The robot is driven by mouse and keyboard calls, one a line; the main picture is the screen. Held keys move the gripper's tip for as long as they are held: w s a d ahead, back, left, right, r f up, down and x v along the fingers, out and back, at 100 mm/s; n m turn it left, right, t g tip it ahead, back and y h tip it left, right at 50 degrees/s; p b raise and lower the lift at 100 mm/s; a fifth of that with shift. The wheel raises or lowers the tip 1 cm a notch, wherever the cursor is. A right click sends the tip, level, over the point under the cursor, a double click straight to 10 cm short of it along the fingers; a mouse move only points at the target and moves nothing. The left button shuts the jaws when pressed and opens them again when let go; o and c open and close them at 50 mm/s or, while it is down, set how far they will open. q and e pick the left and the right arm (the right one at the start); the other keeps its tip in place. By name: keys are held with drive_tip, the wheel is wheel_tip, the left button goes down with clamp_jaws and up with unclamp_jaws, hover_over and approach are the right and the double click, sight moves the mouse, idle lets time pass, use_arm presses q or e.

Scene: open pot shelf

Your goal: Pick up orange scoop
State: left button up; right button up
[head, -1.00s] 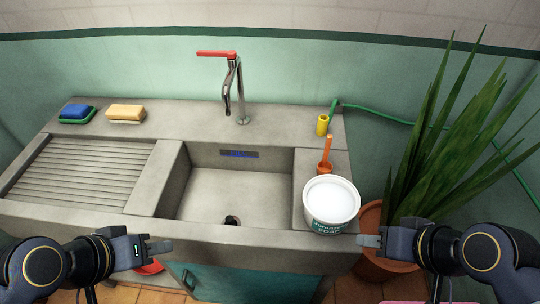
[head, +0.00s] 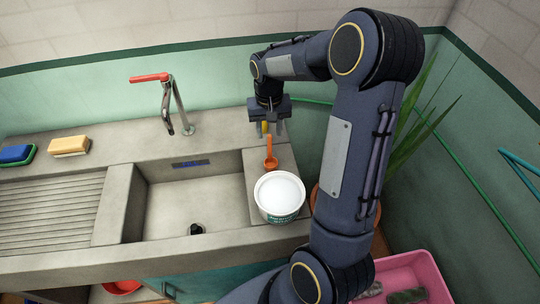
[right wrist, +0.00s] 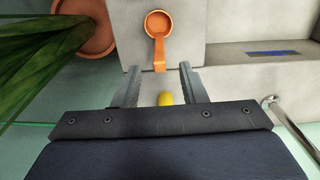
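The orange scoop (head: 271,164) lies on the counter right of the sink basin, just behind a white tub. Its handle points back toward the wall. My right gripper (head: 267,133) is over the back of the counter, just beyond the handle end. In the right wrist view, the gripper (right wrist: 158,68) is open, its fingers apart on either side of the handle line. The scoop's bowl (right wrist: 158,23) lies ahead of the fingertips, and its handle end reaches about level with them. The scoop appears untouched. My left gripper is out of view.
The white tub (head: 281,212) of white powder stands in front of the scoop. A yellow cylinder (right wrist: 165,98) shows between the fingers, apparently below them. The tap (head: 177,105), sink basin (head: 190,205) and potted plant (right wrist: 30,50) are nearby. Sponges sit at the far left.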

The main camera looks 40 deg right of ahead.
sight(270, 157)
drive_tip(key=f, duration=0.2)
drive_tip(key=f+p, duration=0.1)
drive_tip(key=f, duration=0.4)
drive_tip(key=shift+s+a, duration=0.2)
drive_tip(key=shift+s, duration=0.15)
drive_tip(key=shift+r, duration=0.1)
clamp_jaws()
